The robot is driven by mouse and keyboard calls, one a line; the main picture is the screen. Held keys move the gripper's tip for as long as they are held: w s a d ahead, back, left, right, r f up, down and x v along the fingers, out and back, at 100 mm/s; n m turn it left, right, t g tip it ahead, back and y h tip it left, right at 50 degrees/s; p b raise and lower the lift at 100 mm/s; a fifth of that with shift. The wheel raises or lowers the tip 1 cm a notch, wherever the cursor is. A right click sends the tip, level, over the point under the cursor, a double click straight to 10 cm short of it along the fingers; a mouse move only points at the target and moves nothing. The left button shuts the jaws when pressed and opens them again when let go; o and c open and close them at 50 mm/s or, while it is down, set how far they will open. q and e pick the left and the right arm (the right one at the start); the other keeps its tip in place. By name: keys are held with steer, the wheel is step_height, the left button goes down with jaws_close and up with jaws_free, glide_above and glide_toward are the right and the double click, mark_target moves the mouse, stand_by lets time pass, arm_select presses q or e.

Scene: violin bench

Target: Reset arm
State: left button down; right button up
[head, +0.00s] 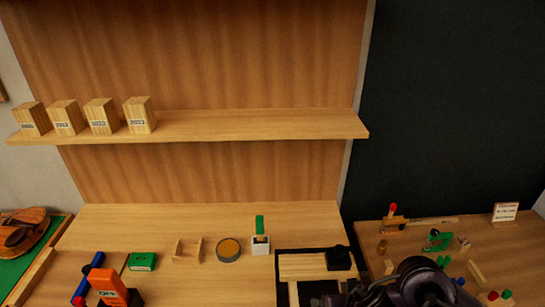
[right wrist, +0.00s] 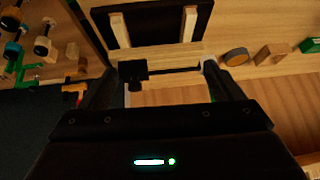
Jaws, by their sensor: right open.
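My right arm's dark wrist (head: 415,284) shows at the bottom right of the head view, beside the black-edged tray (head: 280,292). In the right wrist view my right gripper (right wrist: 166,72) is open, its two dark fingers spread apart with nothing seen held between them. A black block (right wrist: 132,71) with a dark bar shows between the fingertips; I cannot tell how far below them it is. The black-edged tray (right wrist: 206,22) lies beyond the fingertips. My left gripper is not in the head view.
A shelf (head: 240,124) bears several numbered wooden blocks (head: 140,115). On the bench stand a round tin (head: 228,250), a white holder (head: 260,245), a green box (head: 143,262) and an orange object (head: 108,287). The right side table (head: 515,255) is crowded with small parts.

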steer(key=s+a+r+n+t+y, duration=0.1)
steer(key=a+r, duration=0.2)
steer(key=a, duration=0.3)
steer(key=s+d+f+g+h, duration=0.2)
steer(key=s+d+f+g, duration=0.2)
steer(key=s+d, duration=0.6)
step_height(320, 180, down, 35)
steer(key=g+b, duration=0.1)
steer(key=b, duration=0.5)
arm_select(q)
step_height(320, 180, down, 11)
steer(key=b, duration=0.5)
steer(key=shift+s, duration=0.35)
arm_select(e)
steer(key=s+d+f, duration=0.2)
steer(key=s+f, duration=0.8)
steer(key=f, duration=0.2)
steer(key=s+d+f+g, duration=0.1)
steer(key=s+d+f, duration=0.1)
steer(key=s+f, duration=0.9)
steer(key=shift+d+f+n, duration=0.25)
steer(key=shift+f+n, duration=0.05)
steer(key=shift+f, duration=0.35)
